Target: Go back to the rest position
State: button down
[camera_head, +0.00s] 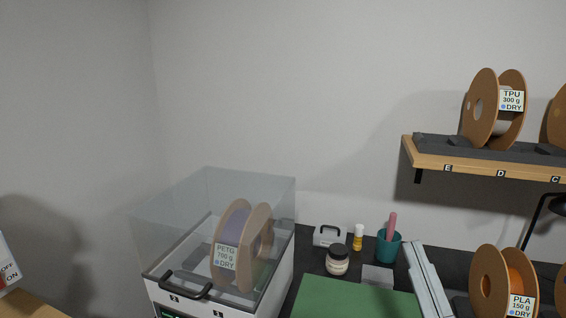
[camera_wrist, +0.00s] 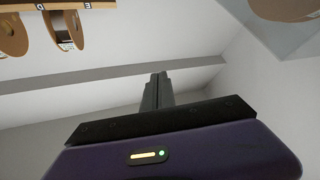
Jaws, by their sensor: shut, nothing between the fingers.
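My gripper (camera_wrist: 157,90) shows in the wrist view, with its two dark fingers together and nothing between them. It is in free space, apart from the shelf and the clear box, and touches nothing that I can see. In the wrist view the shelf with spools is at the upper left and part of a clear box is at the upper right. I cannot make out my gripper in the head view.
A clear-lidded dryer (camera_head: 258,310) holds a PETG spool (camera_head: 232,238). A wall shelf (camera_head: 480,167) carries a TPU spool (camera_head: 482,110). A PLA spool (camera_head: 489,283), a teal cup (camera_head: 388,248), a jar (camera_head: 337,262) and a green mat (camera_head: 355,300) are on the bench.

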jog(key=s+d+f+m+g+h, duration=0.1)
jog(key=s+f+m+g, duration=0.2)
jog(key=s+f, duration=1)
jog(key=s+d+f+m+g+h, duration=0.1)
jog(key=s+f+g, duration=0.5)
jog(key=s+f, duration=0.7)
jog(key=s+m, duration=0.1)
jog(key=s, duration=0.3)
jog(key=shift+s+d+f+m, duration=0.2)
jog(key=shift+s+m, duration=0.2)
jog(key=c, duration=2.1)
grip_release()
